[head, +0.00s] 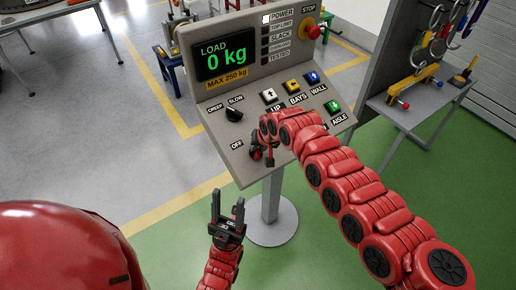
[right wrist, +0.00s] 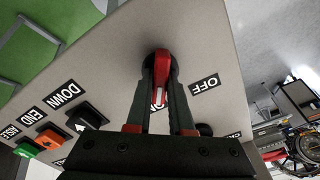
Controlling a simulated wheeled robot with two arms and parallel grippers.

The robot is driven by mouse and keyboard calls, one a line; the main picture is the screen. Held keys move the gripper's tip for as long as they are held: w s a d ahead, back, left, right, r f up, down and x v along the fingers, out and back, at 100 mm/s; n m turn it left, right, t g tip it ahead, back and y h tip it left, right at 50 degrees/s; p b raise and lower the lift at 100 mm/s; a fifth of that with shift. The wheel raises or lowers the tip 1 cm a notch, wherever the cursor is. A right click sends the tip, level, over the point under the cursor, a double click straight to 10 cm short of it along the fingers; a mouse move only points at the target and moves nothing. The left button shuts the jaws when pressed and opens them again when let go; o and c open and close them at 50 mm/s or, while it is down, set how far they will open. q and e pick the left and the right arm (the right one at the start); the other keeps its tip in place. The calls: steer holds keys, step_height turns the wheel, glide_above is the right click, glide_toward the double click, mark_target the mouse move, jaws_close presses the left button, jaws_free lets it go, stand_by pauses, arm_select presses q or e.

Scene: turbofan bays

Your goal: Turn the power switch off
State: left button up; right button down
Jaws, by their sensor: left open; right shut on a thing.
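The power switch is a red rotary handle (right wrist: 162,66) on the grey sloped control panel (right wrist: 110,65). In the right wrist view its pointer lies between my right gripper's fingers (right wrist: 163,100), which are shut on it. An OFF label (right wrist: 205,84) shows beside it, and an ON label is partly hidden behind the fingers. In the head view my right gripper (head: 262,155) is at the panel's lower left, by the OFF label (head: 237,146), and mostly covers the switch. My left gripper (head: 228,207) is open and empty, below and in front of the panel.
The panel carries a display (head: 224,56) reading 0 kg, a black CREEP/SLOW knob (head: 234,114), several push buttons and a red STOP button (head: 313,32). The POWER lamp (head: 266,19) looks white. A tool stand (head: 420,95) is at the right. Open floor lies left.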

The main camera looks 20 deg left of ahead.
steer(key=shift+f+n+b, duration=0.15)
steer(key=shift+n+b, duration=0.25)
steer(key=shift+b, duration=0.35)
steer(key=n+b, duration=0.4)
steer(key=b, duration=0.2)
steer(key=n+b, duration=0.5)
steer(key=b, duration=0.1)
steer(key=shift+s+a+f+n, duration=0.1)
steer(key=shift+f+n, duration=0.05)
steer(key=shift+n, duration=0.15)
steer(key=shift+s+r+n+b, duration=0.1)
steer(key=shift+r+n+b, duration=0.05)
steer(key=shift+n+b, duration=0.75)
steer(key=shift+r+n+b, duration=0.1)
steer(key=shift+n+b, duration=0.7)
steer(key=shift+n, duration=0.2)
steer(key=c, duration=0.8)
jaws_free()
